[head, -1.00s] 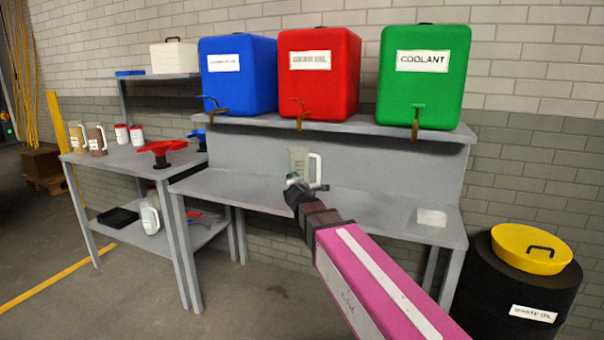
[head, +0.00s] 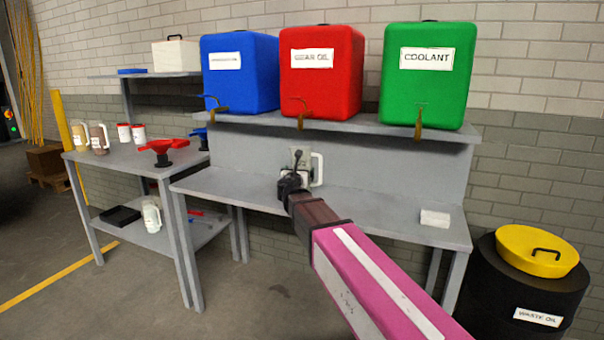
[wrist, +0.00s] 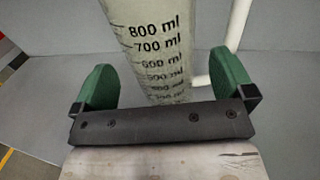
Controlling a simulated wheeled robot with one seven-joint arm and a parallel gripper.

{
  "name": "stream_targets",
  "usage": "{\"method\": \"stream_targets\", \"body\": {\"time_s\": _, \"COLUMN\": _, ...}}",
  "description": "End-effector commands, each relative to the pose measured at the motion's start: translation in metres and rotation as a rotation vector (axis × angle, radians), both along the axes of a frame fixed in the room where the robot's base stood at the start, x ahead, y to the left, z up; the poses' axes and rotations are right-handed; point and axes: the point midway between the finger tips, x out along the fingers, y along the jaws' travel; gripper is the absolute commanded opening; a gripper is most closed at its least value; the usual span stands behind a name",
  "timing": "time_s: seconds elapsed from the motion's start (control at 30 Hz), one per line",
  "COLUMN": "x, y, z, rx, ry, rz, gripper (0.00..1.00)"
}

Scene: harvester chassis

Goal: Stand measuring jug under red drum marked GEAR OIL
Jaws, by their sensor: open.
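The measuring jug (head: 317,168) stands upright on the grey bench, below the tap of the red drum marked GEAR OIL (head: 319,85). Its body is partly hidden by my gripper (head: 293,180) in the head view. In the wrist view the clear jug (wrist: 150,40) shows black ml marks, with its white handle to the right. My gripper (wrist: 160,85) is open, with one green finger pad on each side of the jug's body. I cannot tell whether either pad touches it.
A blue drum (head: 239,85) and a green COOLANT drum (head: 427,88) flank the red one on the shelf. A white block (head: 435,218) lies on the bench's right. A black waste-oil drum (head: 500,300) stands at right. The bench between jug and block is clear.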

Motion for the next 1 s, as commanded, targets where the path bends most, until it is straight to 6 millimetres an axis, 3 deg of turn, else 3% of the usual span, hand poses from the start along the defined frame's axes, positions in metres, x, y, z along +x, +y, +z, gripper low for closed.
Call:
{"method": "stream_targets", "body": {"time_s": 0.27, "x": 0.022, "y": -0.001, "z": -0.001, "rx": 0.002, "ry": 0.001, "rz": 0.0, "gripper": 1.0}}
{"method": "stream_targets", "body": {"time_s": 0.5, "x": 0.055, "y": -0.005, "z": -0.001, "rx": 0.002, "ry": 0.001, "rz": 0.0, "gripper": 1.0}}
{"method": "stream_targets", "body": {"time_s": 0.77, "x": 0.058, "y": -0.006, "z": -0.001, "rx": 0.002, "ry": 0.001, "rz": 0.001, "gripper": 1.0}}
{"method": "stream_targets", "body": {"time_s": 0.8, "x": 0.058, "y": -0.006, "z": -0.001, "rx": 0.002, "ry": 0.001, "rz": 0.001, "gripper": 0.97}}
{"method": "stream_targets", "body": {"time_s": 0.9, "x": 0.058, "y": -0.006, "z": -0.001, "rx": 0.002, "ry": 0.001, "rz": 0.001, "gripper": 0.64}}
{"method": "stream_targets", "body": {"time_s": 1.0, "x": 0.058, "y": -0.006, "z": -0.001, "rx": 0.002, "ry": 0.0, "rz": 0.001, "gripper": 0.59}}
